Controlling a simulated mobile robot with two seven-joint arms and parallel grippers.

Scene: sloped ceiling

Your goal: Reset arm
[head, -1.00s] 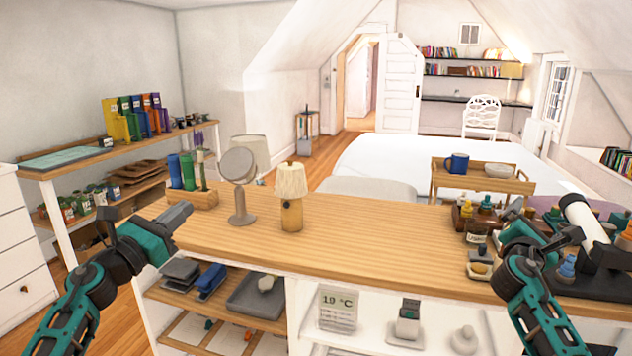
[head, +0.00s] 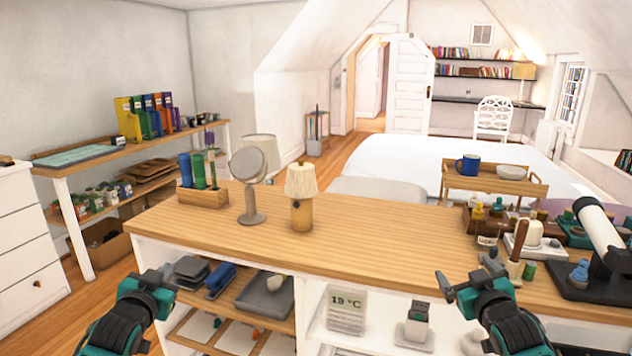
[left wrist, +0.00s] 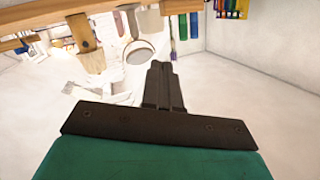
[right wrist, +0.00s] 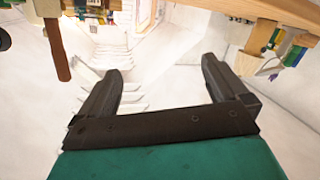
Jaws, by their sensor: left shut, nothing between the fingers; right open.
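My left gripper (head: 166,270) is low at the left, in front of the shelf unit's left end. In the left wrist view its two fingers (left wrist: 161,88) are together with nothing between them. My right gripper (head: 468,280) is in front of the counter's front edge, right of the middle. In the right wrist view its fingers (right wrist: 162,80) are spread wide apart and hold nothing. Neither gripper touches any object that I can see.
The wooden counter (head: 370,225) runs across the front. On it stand a round mirror (head: 249,170), a small lamp (head: 302,190), a pen holder (head: 203,196), and at the right several bottles and a white telescope-like instrument (head: 597,225). The counter's middle is clear.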

